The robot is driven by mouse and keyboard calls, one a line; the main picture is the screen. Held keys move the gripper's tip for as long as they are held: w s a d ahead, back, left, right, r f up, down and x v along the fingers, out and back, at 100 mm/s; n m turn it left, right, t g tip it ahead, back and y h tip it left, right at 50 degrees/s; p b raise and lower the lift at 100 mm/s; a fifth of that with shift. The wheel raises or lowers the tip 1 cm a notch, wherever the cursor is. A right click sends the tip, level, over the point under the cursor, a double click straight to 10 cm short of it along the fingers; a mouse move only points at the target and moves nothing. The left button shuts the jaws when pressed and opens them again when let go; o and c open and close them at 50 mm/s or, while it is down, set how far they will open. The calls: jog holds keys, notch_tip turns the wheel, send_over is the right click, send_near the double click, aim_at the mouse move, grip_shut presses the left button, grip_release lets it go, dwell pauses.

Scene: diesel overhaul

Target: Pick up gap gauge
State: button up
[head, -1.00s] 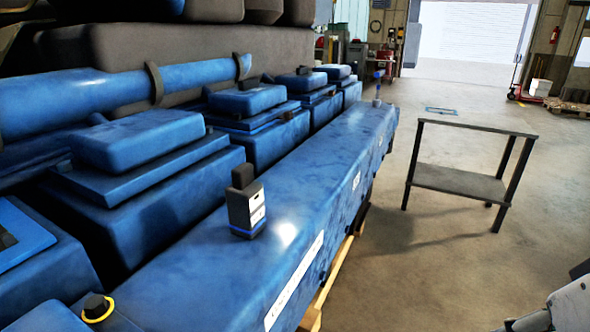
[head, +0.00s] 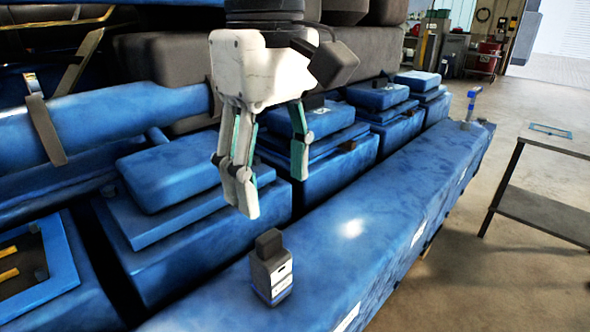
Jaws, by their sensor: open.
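A small upright boxy device (head: 271,268), dark grey with a pale labelled face and a blue band near its base, stands on the long blue engine ledge (head: 375,225). It looks like the gap gauge, but I cannot read its label. My gripper (head: 273,190), white with teal-edged fingers, hangs above the ledge. Its fingers are apart and empty, pointing down. In the picture it is just above the device; a clear gap shows between them, and the depth offset is hard to tell. The device is fully visible.
Blue cylinder covers (head: 165,175) line the engine behind the ledge. A blue-topped tool (head: 470,103) stands at the ledge's far end. A dark two-tier table (head: 548,210) with a thin blue frame (head: 551,130) stands on the right. Open floor lies beyond.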

aim_at(275, 235)
notch_tip(275, 235, down, 8)
jog(key=shift+f, duration=0.1)
jog(key=f, duration=0.4)
jog(key=shift+a, duration=0.4)
jog(key=shift+f, duration=0.6)
grip_shut()
